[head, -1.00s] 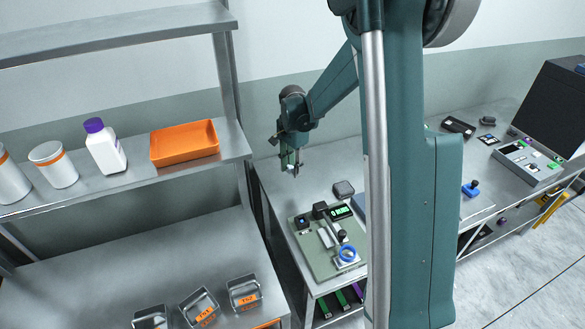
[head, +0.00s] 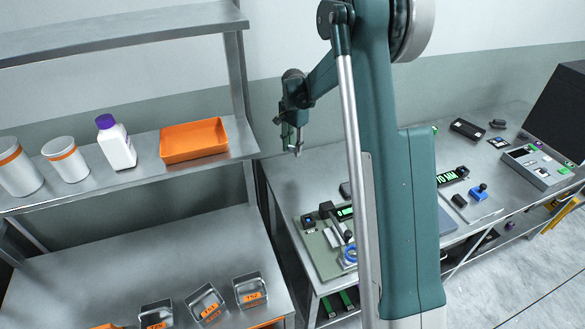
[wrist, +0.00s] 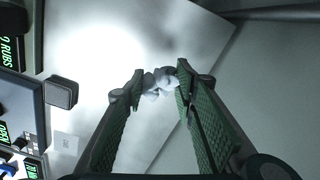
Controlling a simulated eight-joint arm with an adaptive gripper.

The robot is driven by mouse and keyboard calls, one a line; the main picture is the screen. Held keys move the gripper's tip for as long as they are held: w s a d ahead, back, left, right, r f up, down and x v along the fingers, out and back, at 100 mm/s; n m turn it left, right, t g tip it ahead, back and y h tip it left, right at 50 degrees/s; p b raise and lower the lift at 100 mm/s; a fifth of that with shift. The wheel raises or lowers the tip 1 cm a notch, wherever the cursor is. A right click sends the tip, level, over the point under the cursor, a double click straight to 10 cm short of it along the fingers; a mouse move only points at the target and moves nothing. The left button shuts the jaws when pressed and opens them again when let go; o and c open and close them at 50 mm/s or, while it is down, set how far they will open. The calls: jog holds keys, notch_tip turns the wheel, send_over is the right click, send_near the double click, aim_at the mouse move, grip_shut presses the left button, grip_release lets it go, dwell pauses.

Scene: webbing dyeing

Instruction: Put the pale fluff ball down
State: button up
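The pale fluff ball (wrist: 157,84) shows in the wrist view as a small whitish, lumpy tuft between the tips of my gripper's green-padded fingers. My gripper (wrist: 160,86) appears shut on it, with the fingers spread only by the ball's width. In the head view my gripper (head: 297,148) hangs above the back left part of the metal bench (head: 290,178). The ball itself is too small to make out there.
Bare bench surface lies below the gripper. Left are a shelf with an orange tray (head: 193,141), a white bottle (head: 116,150) and labelled metal bins (head: 250,289).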

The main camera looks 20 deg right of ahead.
jog(key=shift+w+d, duration=0.15)
jog(key=shift+w, duration=0.9)
jog(key=shift+f, duration=0.1)
send_over(292, 167)
jog(key=shift+s+d+f, duration=0.1)
jog(key=shift+f, duration=2.95)
jog(key=shift+f, duration=1.85)
jog(key=shift+f, duration=0.2)
jog(key=o, duration=0.7)
jog(key=shift+c, duration=0.2)
